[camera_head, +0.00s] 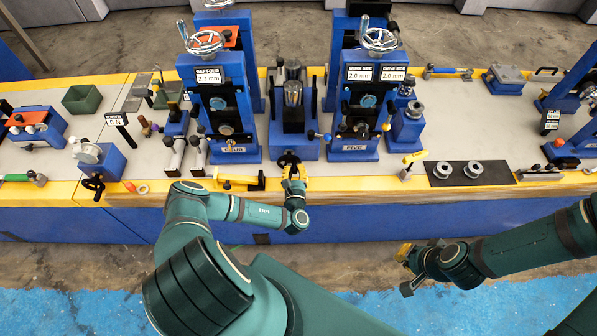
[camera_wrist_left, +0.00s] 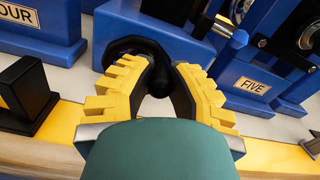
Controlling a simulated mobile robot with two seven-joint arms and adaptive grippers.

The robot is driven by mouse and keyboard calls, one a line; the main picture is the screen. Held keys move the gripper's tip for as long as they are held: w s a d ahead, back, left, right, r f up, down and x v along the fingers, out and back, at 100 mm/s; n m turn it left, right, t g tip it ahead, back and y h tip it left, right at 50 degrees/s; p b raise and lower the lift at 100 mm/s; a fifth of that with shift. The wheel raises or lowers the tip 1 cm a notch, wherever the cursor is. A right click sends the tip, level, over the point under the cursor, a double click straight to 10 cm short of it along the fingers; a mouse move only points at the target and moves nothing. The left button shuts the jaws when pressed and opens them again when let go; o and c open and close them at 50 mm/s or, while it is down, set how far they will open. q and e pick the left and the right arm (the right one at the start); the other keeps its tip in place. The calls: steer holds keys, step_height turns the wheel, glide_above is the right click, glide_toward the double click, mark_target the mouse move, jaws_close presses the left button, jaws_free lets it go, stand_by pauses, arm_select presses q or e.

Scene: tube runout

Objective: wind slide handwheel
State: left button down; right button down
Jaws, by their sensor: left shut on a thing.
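The slide handwheel (camera_head: 287,159) is a small black wheel on the front of the blue slide base (camera_head: 302,149), between the stands marked FOUR and FIVE. My left gripper (camera_head: 292,173) is at the front of this wheel. In the left wrist view the yellow-padded fingers (camera_wrist_left: 162,66) are shut on the wheel's black handle (camera_wrist_left: 157,82). The black rim (camera_wrist_left: 125,46) shows behind the left finger, and part of the wheel is hidden. My right gripper (camera_head: 406,270) hangs over the floor in front of the bench, open and empty.
Stand FOUR (camera_head: 232,151) and stand FIVE (camera_head: 354,153) rise on either side of the slide. A yellow-and-black block (camera_head: 240,183) lies left of my left gripper. A black mat (camera_head: 440,180) with two metal rings is at right. The floor in front is clear.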

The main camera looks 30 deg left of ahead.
arm_select(q)
steer(key=c, duration=0.9)
jaws_free()
steer(key=shift+a+r, duration=0.1)
steer(key=shift+o, duration=0.2)
steer(key=shift+v, duration=3.05)
steer(key=shift+s, duration=0.1)
steer(key=v, duration=1.2)
